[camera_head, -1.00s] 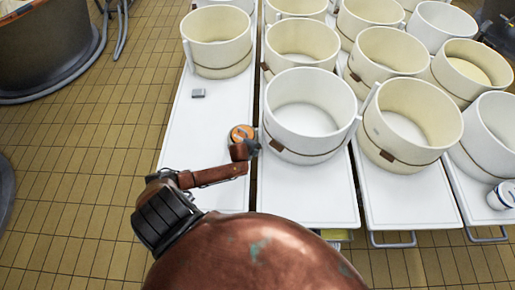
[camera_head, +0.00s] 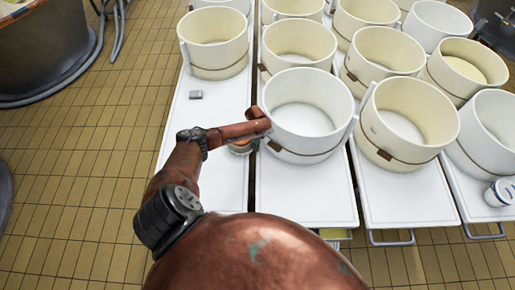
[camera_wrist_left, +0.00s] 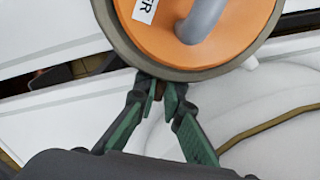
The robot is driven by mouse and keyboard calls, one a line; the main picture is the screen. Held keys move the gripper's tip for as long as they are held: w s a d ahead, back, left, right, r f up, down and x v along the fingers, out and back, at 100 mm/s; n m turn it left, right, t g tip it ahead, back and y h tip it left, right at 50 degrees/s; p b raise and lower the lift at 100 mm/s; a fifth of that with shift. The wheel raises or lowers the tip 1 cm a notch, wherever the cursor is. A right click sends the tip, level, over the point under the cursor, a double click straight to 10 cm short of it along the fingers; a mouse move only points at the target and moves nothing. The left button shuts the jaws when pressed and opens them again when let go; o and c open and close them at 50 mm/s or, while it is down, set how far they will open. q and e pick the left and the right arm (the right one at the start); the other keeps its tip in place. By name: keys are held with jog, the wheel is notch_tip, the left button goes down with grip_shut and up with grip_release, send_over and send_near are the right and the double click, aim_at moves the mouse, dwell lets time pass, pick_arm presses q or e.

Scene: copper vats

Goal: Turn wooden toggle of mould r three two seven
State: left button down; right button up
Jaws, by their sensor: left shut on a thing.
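The nearest white round mould (camera_head: 308,150) stands on the white table, with a thin brown band and a small brown wooden toggle (camera_head: 274,146) on its front left wall. No mould number is readable. My left gripper (camera_head: 262,138) is at this mould's left side, mostly hidden by my own arm. In the left wrist view my left gripper (camera_wrist_left: 158,92) is shut on a small brown piece (camera_wrist_left: 159,90), which looks like the toggle; the fingers cover most of it. My right gripper is not in view.
Other moulds (camera_head: 410,125) crowd the right and back.

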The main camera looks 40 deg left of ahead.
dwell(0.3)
pick_arm(q)
jog(key=c, duration=2)
grip_release()
jog(key=shift+c, duration=0.2)
jog(key=shift+r, duration=0.15)
notch_tip(320, 180, up, 12)
jog(key=shift+w+f, duration=0.15)
jog(key=shift+f, duration=0.05)
